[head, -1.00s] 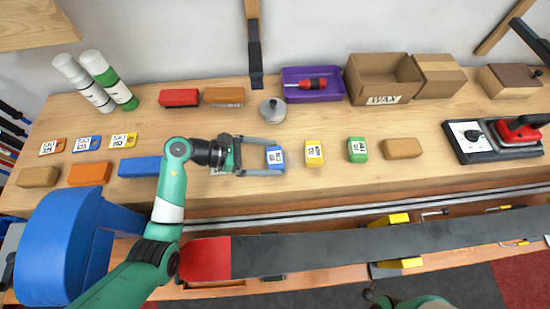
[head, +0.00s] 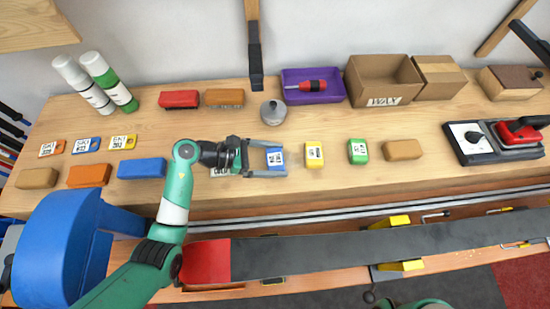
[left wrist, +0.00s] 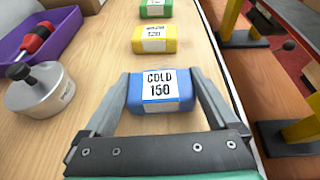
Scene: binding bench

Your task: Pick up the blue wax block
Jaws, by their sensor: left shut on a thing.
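The blue wax block (head: 275,158) sits on the wooden bench, left of the yellow block. It carries a white label, which reads "COLD 150" in the left wrist view (left wrist: 161,92). My left gripper (head: 274,160) is shut on the blue wax block, one finger along each side; it also shows in the left wrist view (left wrist: 162,97). I cannot tell whether the block is clear of the bench top. Only a green part of my right arm shows at the bottom edge of the head view; its gripper is out of view.
A yellow block (head: 314,155), a green block (head: 357,151) and a tan block (head: 402,149) stand in a row to the right. A round metal weight (head: 273,113) and a purple tray (head: 336,90) lie behind. A ski (head: 350,248) runs along the front.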

